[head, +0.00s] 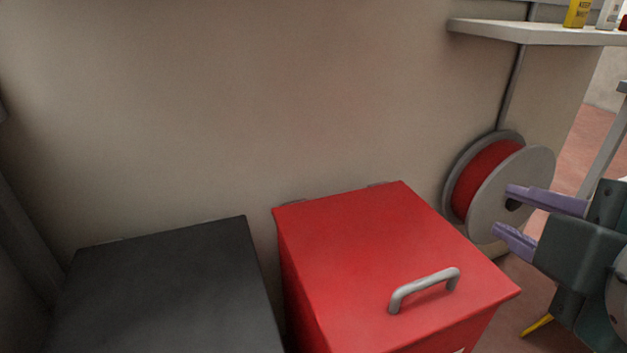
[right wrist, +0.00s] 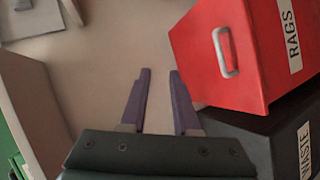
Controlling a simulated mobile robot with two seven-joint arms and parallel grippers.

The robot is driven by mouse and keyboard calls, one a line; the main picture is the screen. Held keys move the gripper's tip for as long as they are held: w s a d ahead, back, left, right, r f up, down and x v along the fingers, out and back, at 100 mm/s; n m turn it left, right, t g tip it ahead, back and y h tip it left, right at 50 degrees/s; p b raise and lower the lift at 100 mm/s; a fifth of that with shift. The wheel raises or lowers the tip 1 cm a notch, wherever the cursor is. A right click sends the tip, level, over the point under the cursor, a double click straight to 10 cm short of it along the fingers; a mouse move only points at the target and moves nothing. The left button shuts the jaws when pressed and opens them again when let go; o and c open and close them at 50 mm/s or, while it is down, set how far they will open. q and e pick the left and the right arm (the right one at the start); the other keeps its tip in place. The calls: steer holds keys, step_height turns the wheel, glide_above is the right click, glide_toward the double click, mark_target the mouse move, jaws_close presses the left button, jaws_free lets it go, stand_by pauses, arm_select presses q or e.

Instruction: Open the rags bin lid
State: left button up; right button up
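The red rags bin (head: 350,240) stands against the wall with its lid shut. A grey handle (head: 424,287) sits on the lid near its front edge. In the right wrist view the red bin (right wrist: 200,60) carries a RAGS label (right wrist: 289,35), and its handle (right wrist: 225,53) shows too. My right gripper (head: 508,215) is to the right of the bin in the head view, apart from the lid and handle. Its purple fingers are open and empty, and they show in the right wrist view (right wrist: 160,75). My left gripper is not in view.
A black bin (head: 170,285) labelled as waste stands left of the red bin. A reel with a red drum (head: 486,178) hangs on the wall behind my right gripper. A shelf (head: 540,32) with bottles is above it. The wall above the bins is clear.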

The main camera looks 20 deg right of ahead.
mark_target(426, 279)
step_height(426, 279, down, 17)
steer(key=w+a+n+t+b, duration=0.1)
steer(key=w+n+t+b, duration=0.2)
steer(key=b, duration=1.5)
steer(key=shift+n, duration=0.5)
steer(key=b+x, duration=0.3)
steer(key=x, duration=0.5)
steer(key=shift+w+d, duration=0.2)
steer(key=shift+w, duration=0.25)
jaws_close()
